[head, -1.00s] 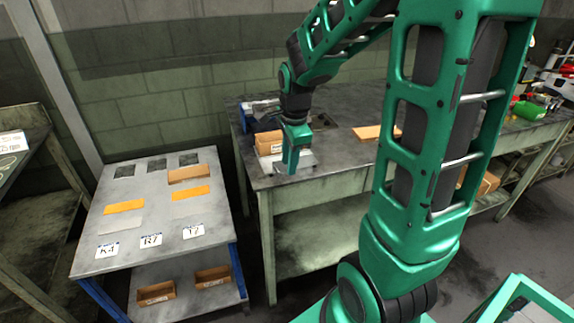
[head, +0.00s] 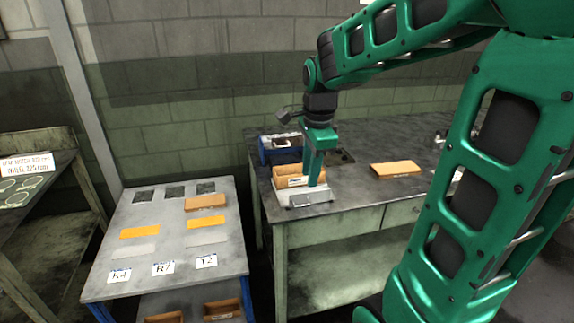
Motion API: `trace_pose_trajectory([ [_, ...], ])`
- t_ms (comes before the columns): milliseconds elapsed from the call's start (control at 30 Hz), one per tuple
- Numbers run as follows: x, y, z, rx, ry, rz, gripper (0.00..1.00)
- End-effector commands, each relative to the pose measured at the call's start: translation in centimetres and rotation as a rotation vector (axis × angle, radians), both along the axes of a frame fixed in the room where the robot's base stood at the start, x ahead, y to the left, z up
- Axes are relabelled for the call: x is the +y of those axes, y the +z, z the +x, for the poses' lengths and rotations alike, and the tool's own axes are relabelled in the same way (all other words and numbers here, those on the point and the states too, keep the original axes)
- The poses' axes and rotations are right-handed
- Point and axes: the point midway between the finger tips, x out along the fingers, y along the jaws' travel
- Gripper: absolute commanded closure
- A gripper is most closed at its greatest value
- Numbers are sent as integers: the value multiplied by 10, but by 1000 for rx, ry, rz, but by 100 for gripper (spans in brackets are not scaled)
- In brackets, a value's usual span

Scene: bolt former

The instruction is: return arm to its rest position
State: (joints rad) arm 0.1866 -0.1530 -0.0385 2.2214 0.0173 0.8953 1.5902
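My gripper (head: 316,178) is at the end of my green arm, pointing down over the left end of the workbench (head: 350,225). It hangs in front of a small open cardboard box (head: 288,180), near a pale metal plate (head: 303,198) on the bench. I cannot tell whether it touches the plate or the box. The fingers are small and seen from the side, so their opening and anything between them cannot be made out.
Left of the bench stands a low grey table (head: 150,262) with labels, coloured patches and a cardboard box (head: 205,202). A blue bin (head: 275,155) sits behind the gripper. A flat cardboard box (head: 395,168) lies to the right. Another bench (head: 40,205) stands far left.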

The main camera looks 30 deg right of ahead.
Motion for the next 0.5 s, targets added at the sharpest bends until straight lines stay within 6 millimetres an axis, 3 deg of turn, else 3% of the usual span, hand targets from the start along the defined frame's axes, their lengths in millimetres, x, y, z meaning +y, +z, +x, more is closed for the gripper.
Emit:
trace_pose_trajectory([
  [267,-2,0,-5,3,21,-5,74],
  [367,-7,-1,-20,17,96,-19,74],
  [500,-16,-4,-57,54,293,-49,74],
])
